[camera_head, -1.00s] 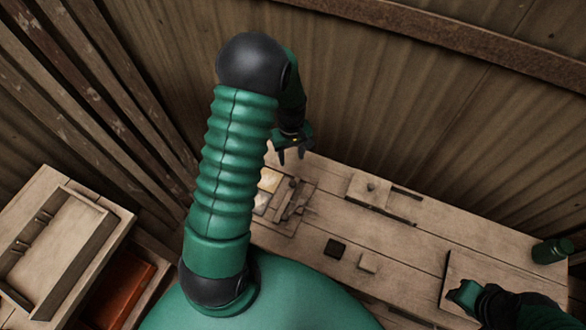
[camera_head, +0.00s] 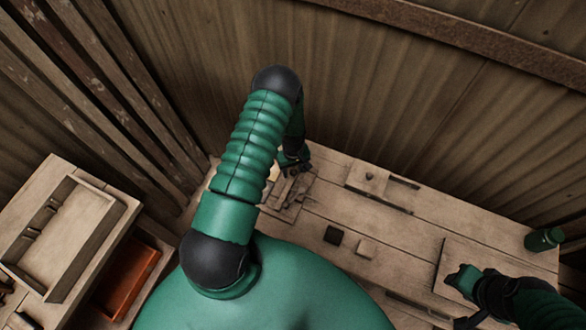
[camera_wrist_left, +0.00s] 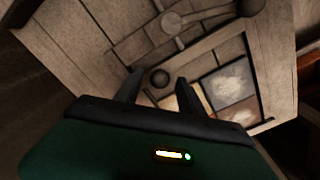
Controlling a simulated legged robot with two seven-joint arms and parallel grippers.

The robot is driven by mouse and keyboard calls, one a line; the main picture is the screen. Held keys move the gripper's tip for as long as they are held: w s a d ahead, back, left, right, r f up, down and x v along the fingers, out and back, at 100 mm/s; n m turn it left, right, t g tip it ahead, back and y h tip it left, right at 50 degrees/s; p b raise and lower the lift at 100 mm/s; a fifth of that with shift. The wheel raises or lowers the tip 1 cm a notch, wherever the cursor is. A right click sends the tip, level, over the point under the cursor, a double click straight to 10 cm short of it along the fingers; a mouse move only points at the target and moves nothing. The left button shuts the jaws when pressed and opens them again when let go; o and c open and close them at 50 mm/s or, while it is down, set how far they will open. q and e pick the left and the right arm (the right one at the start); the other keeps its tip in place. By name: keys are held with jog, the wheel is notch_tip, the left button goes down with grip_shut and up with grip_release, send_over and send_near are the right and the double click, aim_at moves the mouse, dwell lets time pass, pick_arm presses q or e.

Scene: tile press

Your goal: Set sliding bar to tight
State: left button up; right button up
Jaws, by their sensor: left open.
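The tile press is a wooden frame (camera_head: 276,212) on the bench's left end, partly hidden by my left arm. In the left wrist view its frame (camera_wrist_left: 262,75) holds pale tiles (camera_wrist_left: 232,82) beside wooden bars. A bar with a round end (camera_wrist_left: 171,22) lies beyond the fingers; I cannot tell whether it is the sliding bar, or its setting. My left gripper (camera_head: 299,168) is open over the press's far side. In the left wrist view, a dark round knob (camera_wrist_left: 159,78) appears between its fingertips; contact cannot be told. My right gripper (camera_head: 463,279) is low over a board, its fingers unclear.
A block with a small knob (camera_head: 369,177) and slots sits mid-bench at the back. A dark square (camera_head: 333,235) and a pale square (camera_head: 367,248) lie in front. A green canister (camera_head: 543,239) stands far right. The corrugated wall (camera_head: 420,110) rises close behind the bench.

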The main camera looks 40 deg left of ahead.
pick_arm(q)
jog(key=shift+w+d, duration=0.1)
jog(key=shift+d, duration=0.1)
jog(key=shift+c, duration=1.2)
jog(key=shift+r, duration=0.1)
jog(key=c, duration=0.5)
grip_shut()
jog(key=shift+a, duration=0.1)
